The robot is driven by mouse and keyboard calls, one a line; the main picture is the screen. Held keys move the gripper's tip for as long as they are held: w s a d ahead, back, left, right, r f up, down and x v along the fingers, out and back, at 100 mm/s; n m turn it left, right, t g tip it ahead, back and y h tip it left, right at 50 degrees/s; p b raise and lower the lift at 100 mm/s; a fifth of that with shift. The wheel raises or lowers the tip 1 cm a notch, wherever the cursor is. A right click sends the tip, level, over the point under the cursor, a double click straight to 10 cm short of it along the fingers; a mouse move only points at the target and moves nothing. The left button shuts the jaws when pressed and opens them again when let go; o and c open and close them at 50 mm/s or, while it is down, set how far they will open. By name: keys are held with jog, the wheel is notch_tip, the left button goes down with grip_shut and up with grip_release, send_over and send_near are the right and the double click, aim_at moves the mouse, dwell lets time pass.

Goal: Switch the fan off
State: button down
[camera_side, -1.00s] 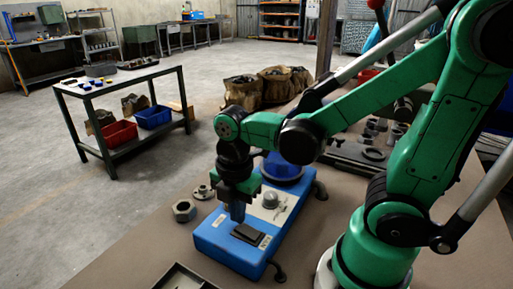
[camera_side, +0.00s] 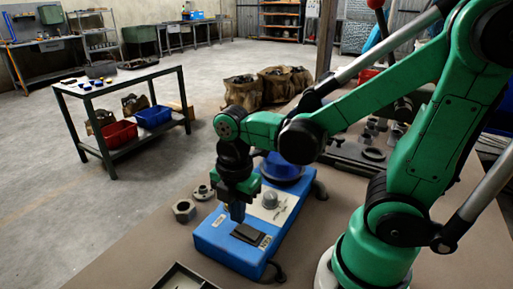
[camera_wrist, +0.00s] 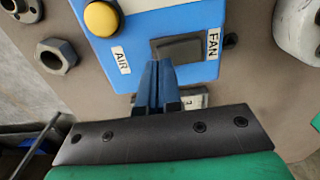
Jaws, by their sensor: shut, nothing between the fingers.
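The blue control box (camera_side: 217,255) stands on the brown bench. Its dark rocker switch (camera_side: 248,234) is on the top face; in the wrist view the switch (camera_wrist: 192,47) sits beside the FAN label (camera_wrist: 213,43). The AIR label (camera_wrist: 121,60) and a yellow round button (camera_wrist: 102,18) are to its left. My gripper (camera_side: 237,216) points down over the box, close to the switch. In the wrist view its blue fingertips (camera_wrist: 157,66) are together and empty, at the switch's near left edge. I cannot tell whether they touch it.
A hex nut (camera_side: 184,211) and a flanged part (camera_side: 203,192) lie left of the box. A dark tray (camera_side: 182,278) is at the front.

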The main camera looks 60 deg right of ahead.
jog(key=shift+f, duration=0.8)
dwell(0.6)
jog(key=shift+r, duration=3.05)
jog(key=m+t, duration=0.1)
jog(key=m, duration=0.3)
jog(key=shift+w+d+t, duration=0.2)
jog(key=shift+w+t, duration=0.2)
jog(key=m, duration=0.2)
jog(key=m+t, duration=0.1)
jog(key=shift+w+d+r+m, duration=0.1)
jog(key=shift+w+r+m, duration=0.05)
jog(key=shift+w+m, duration=0.2)
jog(key=m+t, duration=0.1)
jog(key=m, duration=0.2)
jog(key=w+r+m+t, duration=0.1)
jog(key=m, duration=0.2)
jog(key=w+d+m+t, duration=0.1)
jog(key=m+t, duration=0.1)
jog(key=m, duration=0.2)
jog(key=shift+r, duration=0.25)
